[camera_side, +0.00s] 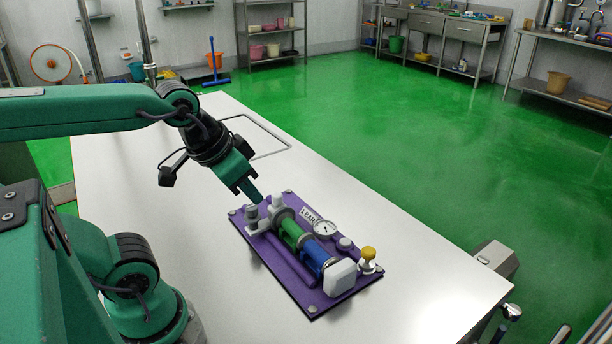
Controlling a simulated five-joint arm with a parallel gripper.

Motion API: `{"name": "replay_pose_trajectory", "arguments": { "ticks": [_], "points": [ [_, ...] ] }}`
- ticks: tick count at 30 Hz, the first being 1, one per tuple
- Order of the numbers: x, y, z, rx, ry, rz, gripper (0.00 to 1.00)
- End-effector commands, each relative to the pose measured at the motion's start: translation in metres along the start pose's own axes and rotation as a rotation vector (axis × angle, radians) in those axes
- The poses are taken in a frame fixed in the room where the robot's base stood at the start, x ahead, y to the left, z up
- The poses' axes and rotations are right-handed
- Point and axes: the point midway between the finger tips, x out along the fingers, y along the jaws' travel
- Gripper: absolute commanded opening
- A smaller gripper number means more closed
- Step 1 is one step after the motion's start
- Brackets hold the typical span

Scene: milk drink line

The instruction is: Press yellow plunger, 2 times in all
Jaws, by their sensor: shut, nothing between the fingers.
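The yellow plunger (368,253) is a small round knob standing up at the right end of the purple base plate (271,253). My gripper (257,197) is shut and points down and to the right above the far left end of the plate, near a grey knob. It is well apart from the yellow plunger, to its left. I cannot tell whether the fingertips touch anything. The yellow plunger looks upright and is unobstructed.
The plate carries a green and blue cylinder (315,257), a dial gauge (325,228), a white block (340,278) and a grey knob (345,243) near the plunger. The white table (190,240) is otherwise largely clear.

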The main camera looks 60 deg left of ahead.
Motion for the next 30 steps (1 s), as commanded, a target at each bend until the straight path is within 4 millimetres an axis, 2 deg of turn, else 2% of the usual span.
{"name": "replay_pose_trajectory", "arguments": {
  "ticks": [5, 11, 20, 30],
  "points": [
    [0.000, 0.001, -0.006, 0.000, -0.013, 0.002, 0.00],
    [0.001, 0.004, -0.022, -0.001, -0.048, 0.007, 0.00],
    [0.008, 0.013, -0.059, -0.003, -0.129, 0.016, 0.00],
    [0.027, 0.026, -0.101, -0.004, -0.223, 0.021, 0.00]
  ]
}}
